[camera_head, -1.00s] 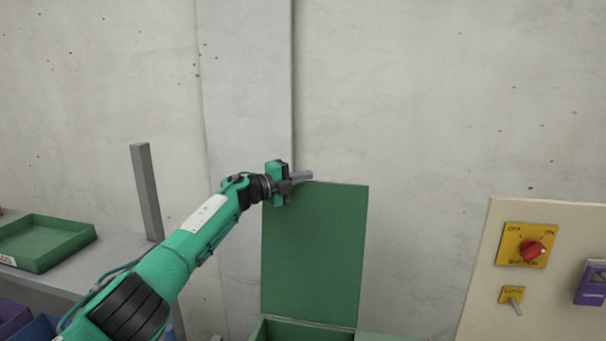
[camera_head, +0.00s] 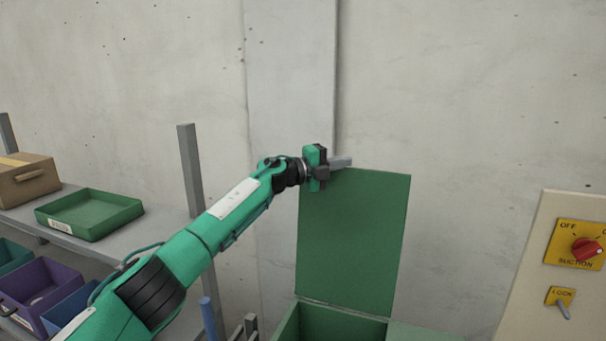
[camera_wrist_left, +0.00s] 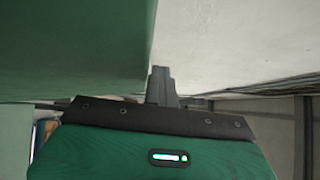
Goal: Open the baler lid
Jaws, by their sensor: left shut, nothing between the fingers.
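The baler lid (camera_head: 352,238) is a flat green panel standing upright, hinged at the back of the green baler box (camera_head: 340,322), whose top is open. My left gripper (camera_head: 342,162) is shut and empty at the lid's top left corner. Its fingers lie along the top edge; I cannot tell whether they touch it. In the left wrist view the closed fingers (camera_wrist_left: 162,85) point away beside the green lid surface (camera_wrist_left: 75,45), which fills the upper left. My right gripper is not in view.
A beige panel with a red suction knob (camera_head: 587,249) and a lock switch (camera_head: 562,302) stands at the right. A shelf at the left holds a green tray (camera_head: 90,214) and a cardboard box (camera_head: 27,180). A concrete wall is behind.

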